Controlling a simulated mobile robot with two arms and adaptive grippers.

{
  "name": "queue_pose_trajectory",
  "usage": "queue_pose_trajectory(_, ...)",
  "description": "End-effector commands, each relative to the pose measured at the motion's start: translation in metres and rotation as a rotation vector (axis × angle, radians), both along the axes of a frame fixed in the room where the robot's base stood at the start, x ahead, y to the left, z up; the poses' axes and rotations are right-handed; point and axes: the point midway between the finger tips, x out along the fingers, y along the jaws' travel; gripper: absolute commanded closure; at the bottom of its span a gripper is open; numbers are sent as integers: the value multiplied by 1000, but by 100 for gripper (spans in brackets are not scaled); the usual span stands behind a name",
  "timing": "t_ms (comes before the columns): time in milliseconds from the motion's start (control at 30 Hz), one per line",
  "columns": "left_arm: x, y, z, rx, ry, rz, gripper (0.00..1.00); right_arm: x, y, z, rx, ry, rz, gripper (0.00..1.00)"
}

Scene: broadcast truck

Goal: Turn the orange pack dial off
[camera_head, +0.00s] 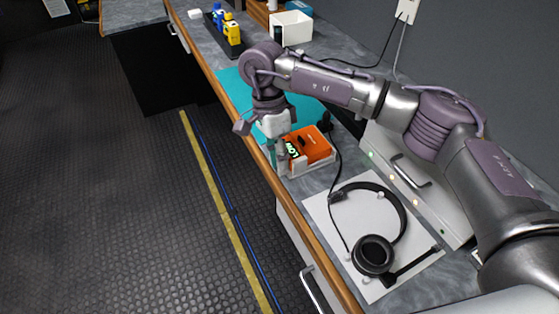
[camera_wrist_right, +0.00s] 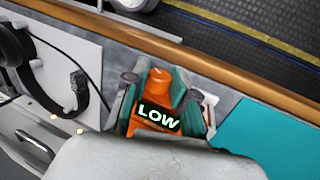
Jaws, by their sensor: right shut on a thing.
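The orange pack (camera_head: 312,146) sits in a pale tray (camera_head: 318,167) on the counter. Its dark display (camera_wrist_right: 158,118) reads "LOW" in green letters. The orange dial (camera_wrist_right: 157,84) rises from the pack in the right wrist view, with a small pale mark on its top. My right gripper (camera_wrist_right: 158,90) is lowered at the pack's near side, its teal-lined fingers on both sides of the dial and shut on it. It also shows in the head view (camera_head: 283,158), partly covering the pack. My left gripper is not in view.
A headset (camera_head: 373,253) lies on a white sheet nearer along the counter. A teal mat (camera_head: 235,90) lies beyond the pack. Yellow and blue packs (camera_head: 231,30) and a white bin (camera_head: 291,27) stand farther back. The wooden counter edge (camera_head: 290,207) borders the open floor.

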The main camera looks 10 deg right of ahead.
Motion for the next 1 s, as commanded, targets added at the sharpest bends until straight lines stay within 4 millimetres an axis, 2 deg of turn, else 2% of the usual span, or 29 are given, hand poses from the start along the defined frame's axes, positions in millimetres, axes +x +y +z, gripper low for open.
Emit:
queue_pose_trajectory(300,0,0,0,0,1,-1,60,0,0,0,-2,13,0,100)
queue_pose_trajectory(333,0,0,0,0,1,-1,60,0,0,0,-2,13,0,72)
queue_pose_trajectory(467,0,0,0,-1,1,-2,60,0,0,0,-2,13,0,50)
queue_pose_trajectory(500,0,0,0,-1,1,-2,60,0,0,0,-2,12,0,48)
queue_pose_trajectory(833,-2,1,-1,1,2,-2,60,1,1,3,-2,11,0,48)
queue_pose_trajectory(1000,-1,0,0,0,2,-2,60,8,3,25,-2,8,0,48)
